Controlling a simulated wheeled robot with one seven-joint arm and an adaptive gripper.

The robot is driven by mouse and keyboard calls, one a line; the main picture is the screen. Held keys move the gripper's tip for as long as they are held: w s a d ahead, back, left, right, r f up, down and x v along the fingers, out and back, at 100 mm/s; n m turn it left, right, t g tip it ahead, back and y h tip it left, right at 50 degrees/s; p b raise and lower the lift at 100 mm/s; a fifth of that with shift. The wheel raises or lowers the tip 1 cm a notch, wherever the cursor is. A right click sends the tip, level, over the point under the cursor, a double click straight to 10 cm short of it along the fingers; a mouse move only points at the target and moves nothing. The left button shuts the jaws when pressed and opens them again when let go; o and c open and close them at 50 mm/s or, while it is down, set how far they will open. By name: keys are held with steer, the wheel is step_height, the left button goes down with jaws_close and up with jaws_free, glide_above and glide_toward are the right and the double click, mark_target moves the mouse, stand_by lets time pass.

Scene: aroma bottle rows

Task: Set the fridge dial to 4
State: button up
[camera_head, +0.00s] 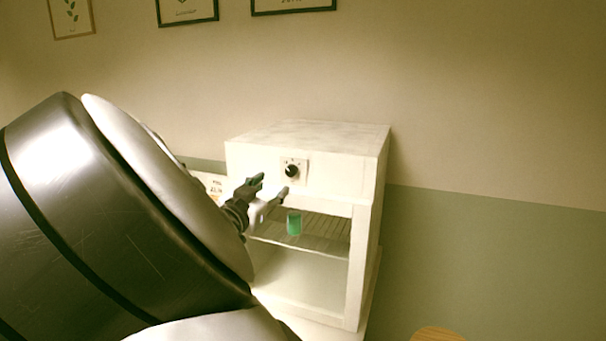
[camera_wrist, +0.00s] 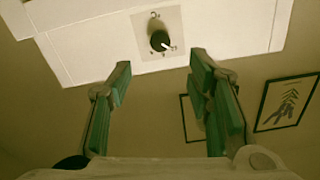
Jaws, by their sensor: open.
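The fridge (camera_head: 250,160) is a white box with an open lower compartment. Its black round dial (camera_head: 291,170) sits on a pale square plate on the upper front panel. The dial also shows in the wrist view (camera_wrist: 158,40), where its white pointer is directed right and slightly down. Small marks surround the dial but are too small to read. My gripper (camera_head: 270,185) is open and empty, just in front of the dial and apart from it. In the wrist view my gripper (camera_wrist: 160,66) has its green-padded fingers spread, with the dial beyond the gap between the tips.
A green cylindrical container (camera_head: 294,223) is at the wire shelf (camera_head: 325,232) inside the fridge, below my gripper. A white sign (camera_head: 214,186) is partly hidden behind my arm. A wooden round edge (camera_head: 437,334) shows at bottom right. Framed pictures hang on the wall.

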mark_target(290, 172)
steer(key=x, duration=1)
steer(key=shift+w+d+f, duration=0.1)
steer(key=shift+w, duration=0.2)
steer(key=shift+c, duration=0.2)
jaws_close()
